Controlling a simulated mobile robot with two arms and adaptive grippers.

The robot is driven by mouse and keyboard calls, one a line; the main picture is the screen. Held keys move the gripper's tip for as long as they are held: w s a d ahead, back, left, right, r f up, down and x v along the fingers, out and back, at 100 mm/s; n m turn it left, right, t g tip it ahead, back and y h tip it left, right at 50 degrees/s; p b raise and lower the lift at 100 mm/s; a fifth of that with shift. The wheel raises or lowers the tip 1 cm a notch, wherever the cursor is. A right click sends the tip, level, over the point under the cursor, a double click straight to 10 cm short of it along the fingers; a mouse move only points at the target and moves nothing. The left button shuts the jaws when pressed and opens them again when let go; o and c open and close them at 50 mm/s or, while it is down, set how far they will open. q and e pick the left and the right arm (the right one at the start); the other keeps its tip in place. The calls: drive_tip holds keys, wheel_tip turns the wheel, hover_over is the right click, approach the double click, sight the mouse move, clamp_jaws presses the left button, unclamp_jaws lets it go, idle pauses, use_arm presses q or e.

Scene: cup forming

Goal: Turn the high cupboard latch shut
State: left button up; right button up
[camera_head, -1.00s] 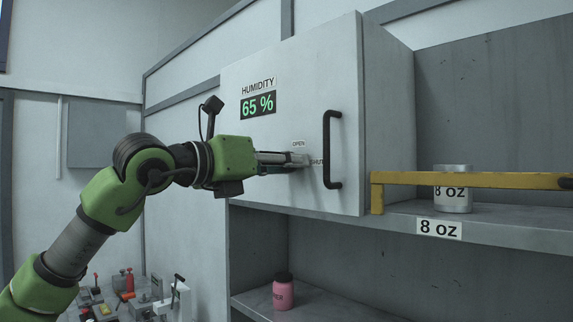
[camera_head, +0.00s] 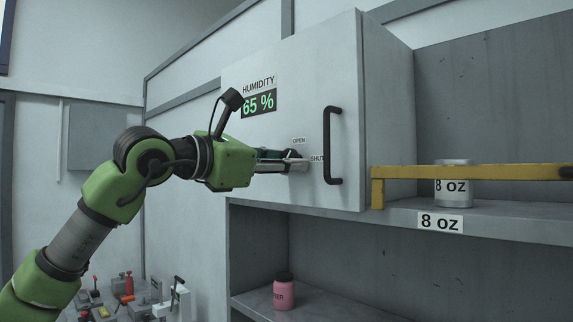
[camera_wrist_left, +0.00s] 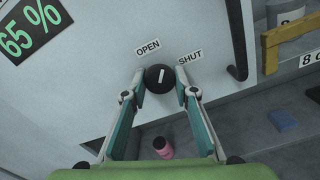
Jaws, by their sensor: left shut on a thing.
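The latch is a round black knob with a white pointer bar; in the left wrist view the latch (camera_wrist_left: 153,76) sits on the cupboard door between the OPEN label (camera_wrist_left: 148,47) and the SHUT label (camera_wrist_left: 190,57). The pointer is aimed roughly between the two labels. My left gripper (camera_wrist_left: 163,92) is shut on the knob, one finger on each side. In the head view my left gripper (camera_head: 298,162) reaches the cupboard door (camera_head: 300,90) from the left, and its fingers partly hide the knob. My right gripper is not in view.
A black door handle (camera_head: 327,150) stands right of the latch. A yellow bar (camera_head: 470,173) runs in front of the shelf with an 8 OZ container (camera_head: 453,198). A pink jar (camera_head: 284,294) stands on the lower shelf. Small items lie on a bench at lower left.

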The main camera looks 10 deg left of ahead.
use_arm(q)
drive_tip(key=m, duration=1)
drive_tip(key=shift+r+p, duration=0.1)
drive_tip(key=shift+p, duration=0.2)
drive_tip(key=shift+m, duration=0.5)
drive_tip(key=o, duration=1.1)
drive_tip(key=v, duration=1.2)
